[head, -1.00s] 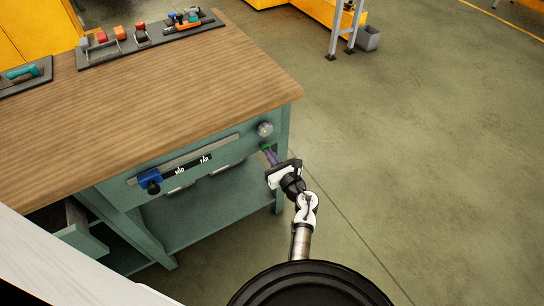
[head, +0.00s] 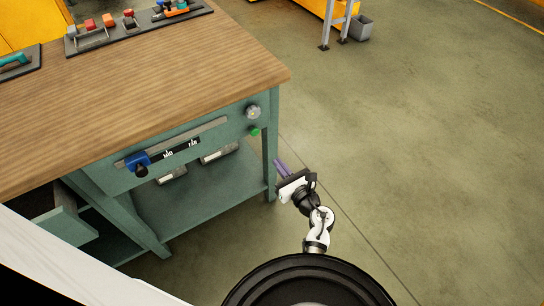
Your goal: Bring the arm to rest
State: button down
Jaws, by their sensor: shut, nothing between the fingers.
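My gripper (head: 279,164) is in the middle of the head view, just right of the workbench's right front leg. Its purple fingers are close together with nothing seen between them. It is apart from the bench front. The white and black wrist (head: 297,187) and a short part of my arm show below it. A green button (head: 254,131) and a clear round knob (head: 253,111) are on the bench's teal front panel, up and left of the gripper.
The wooden workbench top (head: 150,90) fills the left. A blue slider handle (head: 137,162) sits at the left of its track. A drawer (head: 65,220) stands open at lower left. Tool trays (head: 130,35) lie at the back. The floor (head: 430,150) at right is clear.

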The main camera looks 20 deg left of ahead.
jog(key=shift+s+d, duration=0.45)
jog(key=shift+d, duration=0.15)
